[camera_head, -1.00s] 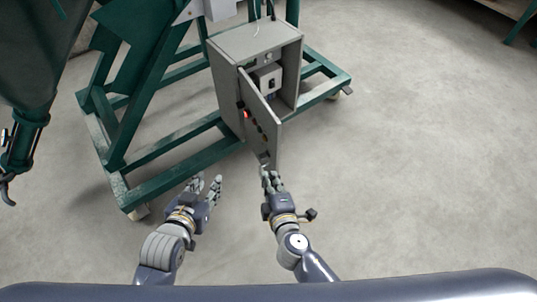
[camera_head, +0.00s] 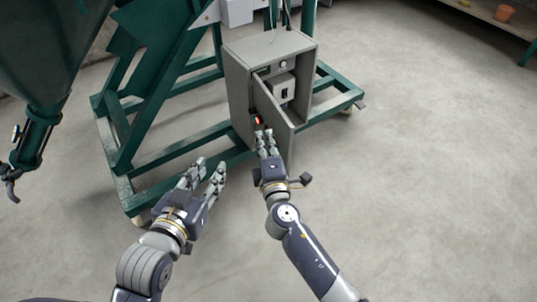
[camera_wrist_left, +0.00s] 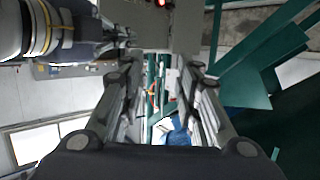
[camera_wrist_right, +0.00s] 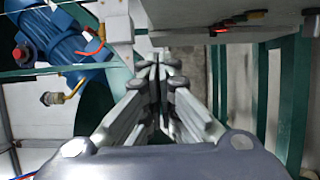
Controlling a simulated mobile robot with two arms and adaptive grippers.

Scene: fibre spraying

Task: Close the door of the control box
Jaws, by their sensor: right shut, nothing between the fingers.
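The grey control box (camera_head: 238,84) stands on the green frame, with its door (camera_head: 281,125) partly open and swung out toward me. Inside the box, grey components (camera_head: 283,88) show. A red light (camera_head: 257,121) shows on the door's outer face; it is also lit in the right wrist view (camera_wrist_right: 220,32). My right gripper (camera_head: 266,134) is shut and empty, its fingertips at the door's outer face; I cannot tell whether they touch. My left gripper (camera_head: 207,168) is open and empty, to the left and lower, apart from the box.
The green steel frame (camera_head: 178,151) surrounds the box's base and reaches left. A dark green hopper (camera_head: 55,45) with a pipe hangs at the left. The concrete floor (camera_head: 420,180) is clear on the right. A bench (camera_head: 490,14) stands at the far right.

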